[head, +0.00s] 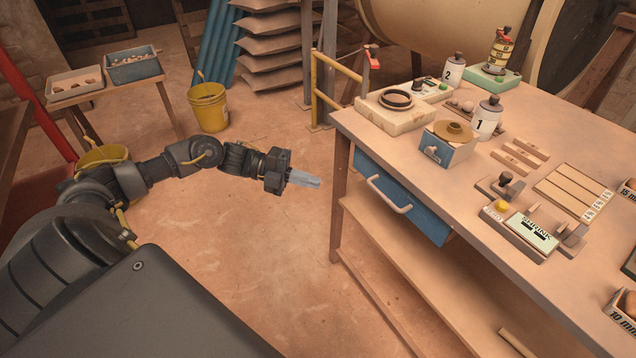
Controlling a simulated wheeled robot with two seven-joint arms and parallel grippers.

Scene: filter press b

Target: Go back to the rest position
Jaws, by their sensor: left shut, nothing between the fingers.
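My left gripper (304,179) is shut and empty. It hangs in the air over the open floor, just left of the workbench (455,215), apart from it. My left arm reaches in from the left edge and is stretched toward the bench. My right gripper is not in the head view.
The bench has a blue drawer (402,196) and a lower shelf. On top are a ring on a pale block (394,111), canister 1 (486,118) and canister 2 (453,71). A yellow bucket (208,107) and a yellow rail (332,85) stand behind. Floor between is clear.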

